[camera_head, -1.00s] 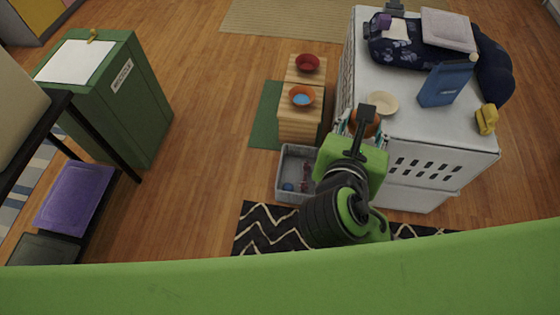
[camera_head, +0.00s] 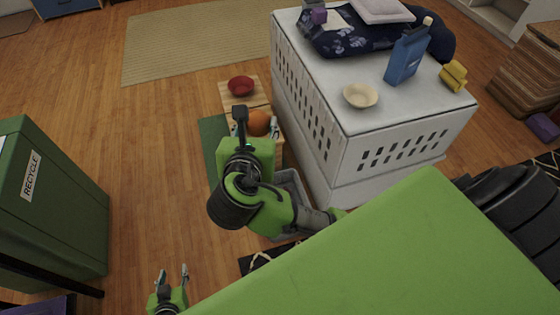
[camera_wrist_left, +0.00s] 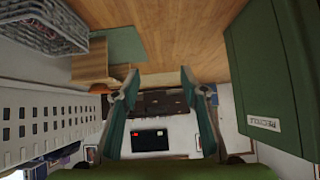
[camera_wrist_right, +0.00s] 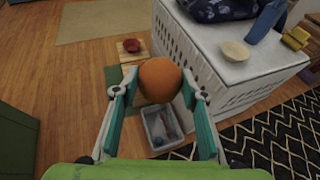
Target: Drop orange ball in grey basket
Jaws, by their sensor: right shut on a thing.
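The orange ball (camera_head: 260,122) is held between the fingers of my right gripper (camera_head: 256,127), raised above the floor. In the right wrist view the ball (camera_wrist_right: 159,79) sits between the two fingertips, with the grey basket (camera_wrist_right: 150,136) beyond and below it. The basket stands on the floor and holds small items, one of them blue. In the head view the grey basket (camera_head: 291,183) is mostly hidden behind my right arm. My left gripper (camera_head: 172,277) is low at the left; its fingers are apart and empty in the left wrist view (camera_wrist_left: 160,95).
A white crate-like table (camera_head: 400,112) with a cream bowl (camera_head: 360,95), blue carton (camera_head: 407,55) and yellow object (camera_head: 453,76) stands right of the basket. A red bowl (camera_head: 241,86) sits on a wooden step. A green recycle bin (camera_head: 55,215) is at left; floor between is clear.

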